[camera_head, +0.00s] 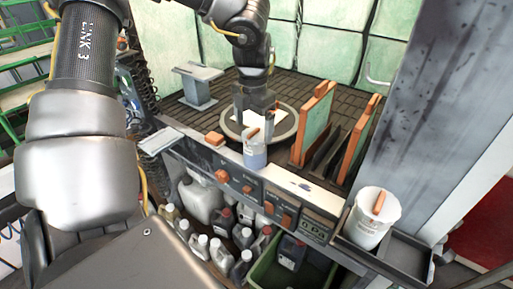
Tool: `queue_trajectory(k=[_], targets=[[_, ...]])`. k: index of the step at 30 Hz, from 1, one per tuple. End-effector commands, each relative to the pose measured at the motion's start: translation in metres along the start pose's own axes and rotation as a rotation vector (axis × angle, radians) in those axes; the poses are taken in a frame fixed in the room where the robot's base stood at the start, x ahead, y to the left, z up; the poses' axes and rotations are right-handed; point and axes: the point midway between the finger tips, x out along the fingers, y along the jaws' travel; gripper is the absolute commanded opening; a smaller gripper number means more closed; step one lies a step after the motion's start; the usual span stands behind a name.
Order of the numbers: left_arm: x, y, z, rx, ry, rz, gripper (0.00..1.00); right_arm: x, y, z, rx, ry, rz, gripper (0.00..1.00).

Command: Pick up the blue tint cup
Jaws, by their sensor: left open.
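The blue tint cup (255,158) is a small translucent cup with bluish contents and an orange piece at its rim. It stands upright at the front edge of a round grey plate on the bench. My left gripper (254,122) is open and points down just behind and above the cup. Its fingertips overlap the upper part of the cup in the picture, and I cannot tell whether they touch it. My right gripper is not in view.
A white bucket (372,218) with an orange handle stands on a side tray at the right. Upright framed panels (313,125) stand right of the plate. A grey pedestal (197,88) is behind left. Several bottles (222,255) fill the space below the front panel.

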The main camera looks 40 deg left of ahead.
Motion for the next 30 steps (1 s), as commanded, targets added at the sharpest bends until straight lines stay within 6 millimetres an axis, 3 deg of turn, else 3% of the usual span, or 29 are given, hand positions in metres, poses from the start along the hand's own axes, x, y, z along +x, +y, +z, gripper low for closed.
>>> queue_trajectory(k=[3, 6, 15, 24, 30], targets=[[0.001, 0.000, 0.000, 0.000, -0.001, -0.001, 0.91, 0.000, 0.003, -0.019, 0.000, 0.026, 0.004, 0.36], [0.007, -0.001, 0.001, 0.000, 0.003, -0.001, 0.91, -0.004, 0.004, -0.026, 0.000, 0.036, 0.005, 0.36], [0.047, -0.003, 0.005, 0.000, 0.001, -0.001, 0.91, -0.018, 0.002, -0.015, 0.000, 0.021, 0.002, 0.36], [0.053, -0.003, 0.005, 0.000, -0.002, -0.001, 0.91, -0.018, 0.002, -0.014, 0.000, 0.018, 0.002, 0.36], [0.053, -0.003, 0.005, 0.000, -0.001, 0.000, 0.66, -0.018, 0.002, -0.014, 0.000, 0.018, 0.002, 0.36]])
